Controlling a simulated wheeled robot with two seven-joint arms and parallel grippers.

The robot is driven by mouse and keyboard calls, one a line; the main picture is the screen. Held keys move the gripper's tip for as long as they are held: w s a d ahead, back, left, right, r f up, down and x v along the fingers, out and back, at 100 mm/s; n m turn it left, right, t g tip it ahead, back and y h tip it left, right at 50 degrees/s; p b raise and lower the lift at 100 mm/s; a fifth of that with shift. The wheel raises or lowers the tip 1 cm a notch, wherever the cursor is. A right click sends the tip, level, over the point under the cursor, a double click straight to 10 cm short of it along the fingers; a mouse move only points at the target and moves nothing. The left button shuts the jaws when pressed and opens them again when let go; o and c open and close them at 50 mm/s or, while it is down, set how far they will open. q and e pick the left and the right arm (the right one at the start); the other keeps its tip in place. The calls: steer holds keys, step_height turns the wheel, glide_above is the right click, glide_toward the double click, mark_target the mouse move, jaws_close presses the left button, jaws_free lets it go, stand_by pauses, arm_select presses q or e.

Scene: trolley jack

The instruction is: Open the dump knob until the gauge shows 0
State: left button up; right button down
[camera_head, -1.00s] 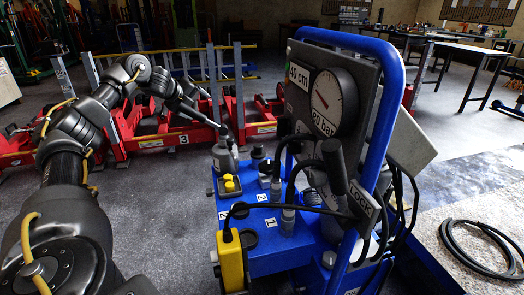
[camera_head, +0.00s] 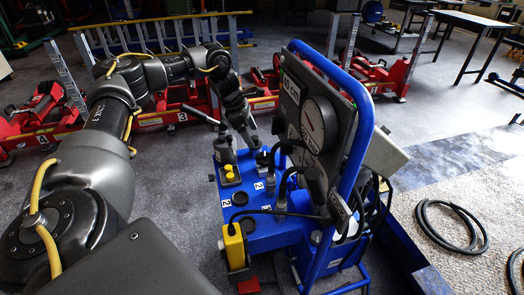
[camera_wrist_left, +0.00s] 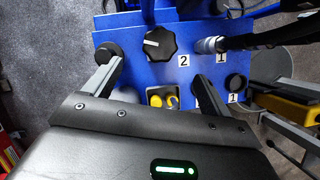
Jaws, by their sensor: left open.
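A blue hydraulic control unit (camera_head: 262,232) stands in front of me. Its round white gauge (camera_head: 320,124) sits on the dark upright panel; the needle is too small to read surely. In the left wrist view a black lobed knob (camera_wrist_left: 160,43) with a white pointer mark sits on the blue top beside a label 2; it looks like the dump knob. My left gripper (camera_head: 243,140) is over the far side of the unit's top, open and empty. In the wrist view its fingers (camera_wrist_left: 155,68) are spread apart, with the knob ahead between them, not gripped. My right gripper is not in view.
Yellow knobs (camera_head: 231,172), a grey lever unit (camera_head: 224,150) and black hoses crowd the top. A yellow box (camera_head: 235,247) hangs on the near side. The blue tube frame (camera_head: 358,140) rises at right. Red jacks (camera_head: 180,120) stand behind.

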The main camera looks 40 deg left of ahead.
mark_target(264, 156)
arm_select(q)
steer(key=b+x, duration=0.1)
steer(key=x, duration=0.9)
steer(key=shift+w+f, duration=0.15)
steer(key=shift+f, duration=0.15)
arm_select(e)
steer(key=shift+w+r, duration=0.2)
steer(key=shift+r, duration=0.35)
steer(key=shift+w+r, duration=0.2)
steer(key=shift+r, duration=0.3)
arm_select(q)
steer(key=c, duration=1)
steer(key=shift+o, duration=0.2)
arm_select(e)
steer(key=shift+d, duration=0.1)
